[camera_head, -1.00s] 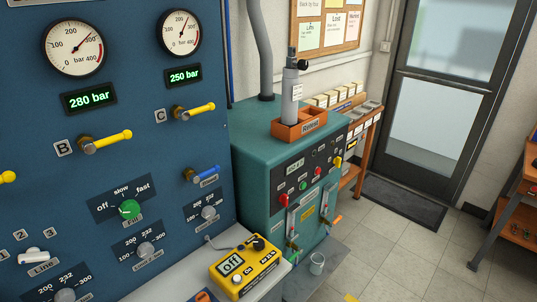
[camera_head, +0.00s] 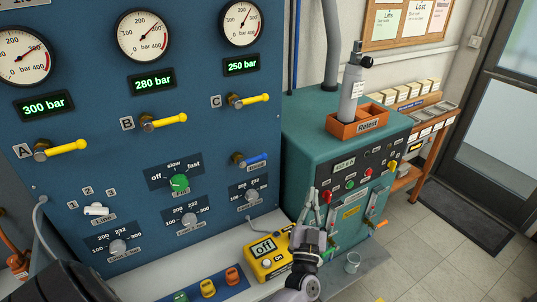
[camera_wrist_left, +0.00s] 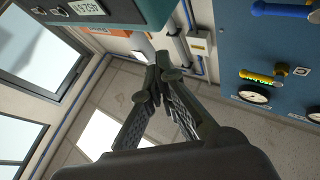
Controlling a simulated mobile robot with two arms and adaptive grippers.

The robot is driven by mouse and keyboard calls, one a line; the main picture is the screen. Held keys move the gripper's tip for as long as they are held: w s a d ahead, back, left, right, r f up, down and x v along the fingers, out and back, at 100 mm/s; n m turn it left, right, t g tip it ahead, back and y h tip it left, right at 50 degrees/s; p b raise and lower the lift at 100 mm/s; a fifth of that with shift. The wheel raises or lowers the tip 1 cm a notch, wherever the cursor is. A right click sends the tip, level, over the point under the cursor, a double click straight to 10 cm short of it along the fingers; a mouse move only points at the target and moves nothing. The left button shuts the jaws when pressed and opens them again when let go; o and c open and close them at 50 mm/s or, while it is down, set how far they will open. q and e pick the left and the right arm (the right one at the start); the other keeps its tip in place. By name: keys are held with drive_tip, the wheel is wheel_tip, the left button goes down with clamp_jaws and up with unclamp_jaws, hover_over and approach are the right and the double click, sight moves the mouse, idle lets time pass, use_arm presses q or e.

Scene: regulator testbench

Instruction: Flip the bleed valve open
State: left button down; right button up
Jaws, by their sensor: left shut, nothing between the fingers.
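The bleed valve (camera_head: 253,160) is a blue lever on a brass fitting, low on the right side of the blue panel. Its lever points right, roughly level, above a small label. In the left wrist view the blue lever (camera_wrist_left: 285,10) shows at the top right edge. My left gripper (camera_head: 317,195) is raised in front of the teal cabinet, to the right of and below the valve, apart from it. Its fingers are shut and empty, and in the wrist view the tips (camera_wrist_left: 160,68) meet. My right gripper is not seen.
Yellow levers A (camera_head: 62,148), B (camera_head: 163,121) and C (camera_head: 248,100) sit above. A green knob (camera_head: 180,182) is left of the valve. A yellow meter (camera_head: 264,262) stands on the bench below, near my left arm. The teal cabinet (camera_head: 310,125) stands right of the panel.

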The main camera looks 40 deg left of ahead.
use_arm(q)
drive_tip(key=s+a+r+n+g+y+p, duration=0.1)
drive_tip(key=s+a+r+n+g+y, duration=0.3)
drive_tip(key=n+g+y, duration=0.6)
wheel_tip(320, 180, up, 2)
drive_tip(key=a+g+y, duration=0.1)
drive_tip(key=a, duration=0.1)
drive_tip(key=shift+s+a+n+y, duration=0.2)
drive_tip(key=shift+a+n+y, duration=0.1)
drive_tip(key=shift+y, duration=0.1)
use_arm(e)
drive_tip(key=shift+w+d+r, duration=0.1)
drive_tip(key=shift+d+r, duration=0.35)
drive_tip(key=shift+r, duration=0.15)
use_arm(q)
drive_tip(key=shift+r, duration=0.15)
